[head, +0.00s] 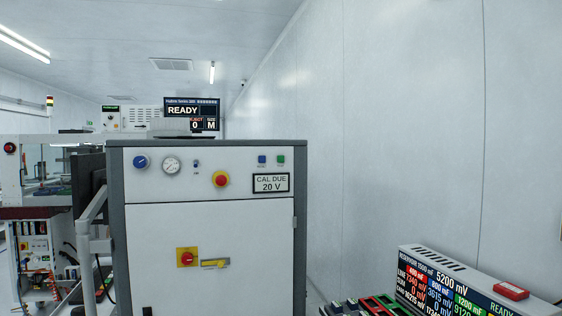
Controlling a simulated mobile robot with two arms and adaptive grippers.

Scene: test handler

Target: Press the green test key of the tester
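A grey and white cabinet (210,240) stands in the middle of the head view. On its upper panel, a small green key (281,159) sits to the right of a small blue key (262,159); their labels are too small to read. A meter box with a coloured display (432,285) is at the lower right, showing 5200 mV, with a red block (510,291) on top. I cannot tell which unit is the tester. Neither of my grippers is in view.
The panel also has a blue knob (140,162), a gauge (172,167) and a red stop button (221,179). A READY display (183,111) stands above. Red and green trays (378,305) lie at the bottom edge. A plain wall closes the right side.

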